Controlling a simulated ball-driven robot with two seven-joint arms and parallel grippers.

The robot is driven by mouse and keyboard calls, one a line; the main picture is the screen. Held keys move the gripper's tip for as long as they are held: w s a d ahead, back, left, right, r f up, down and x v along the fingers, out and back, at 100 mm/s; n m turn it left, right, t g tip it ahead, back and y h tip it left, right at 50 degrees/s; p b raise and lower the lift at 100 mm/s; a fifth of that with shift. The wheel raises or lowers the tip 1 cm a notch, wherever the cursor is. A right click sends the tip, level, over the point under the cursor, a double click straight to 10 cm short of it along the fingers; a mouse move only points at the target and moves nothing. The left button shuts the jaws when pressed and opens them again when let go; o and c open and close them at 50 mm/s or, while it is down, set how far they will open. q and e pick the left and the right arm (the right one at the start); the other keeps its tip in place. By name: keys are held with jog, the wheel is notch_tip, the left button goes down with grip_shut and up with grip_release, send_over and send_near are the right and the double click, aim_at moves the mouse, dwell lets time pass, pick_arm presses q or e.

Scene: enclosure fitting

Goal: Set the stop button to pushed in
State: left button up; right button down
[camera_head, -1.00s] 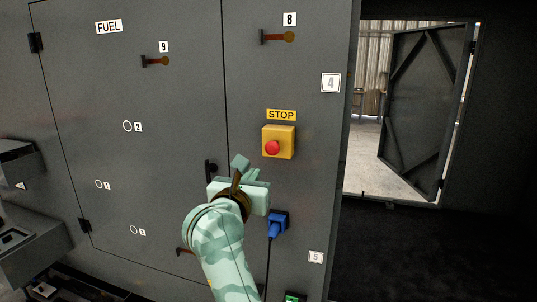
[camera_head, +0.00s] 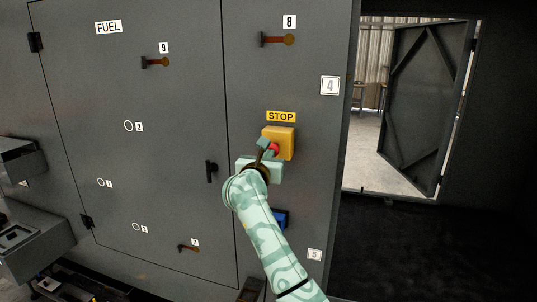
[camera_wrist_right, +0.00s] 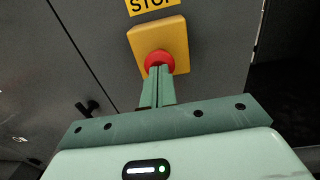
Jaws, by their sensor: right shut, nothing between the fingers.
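The stop button is a red round knob (camera_head: 274,149) on a yellow box (camera_head: 284,137) under a yellow STOP label (camera_head: 281,117) on the grey cabinet. In the right wrist view the red knob (camera_wrist_right: 158,60) stands out from the yellow box (camera_wrist_right: 172,38). My right gripper (camera_head: 265,147) is shut and empty, its fingertips (camera_wrist_right: 158,70) right in front of the knob's lower part. I cannot tell whether they touch it. The fingers hide part of the knob. My left gripper is not in view.
A black door handle (camera_head: 210,171) is left of my arm. A blue plug (camera_head: 281,218) sits below the box, partly behind my arm. Levers labelled 8 (camera_head: 277,40) and 9 (camera_head: 155,62) are higher up. An open door (camera_head: 425,110) is at right.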

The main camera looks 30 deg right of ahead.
jog(key=shift+w, duration=0.1)
jog(key=shift+w+d+r+b, duration=0.15)
jog(key=shift+w+d+b, duration=0.2)
jog(key=shift+d+b, duration=0.25)
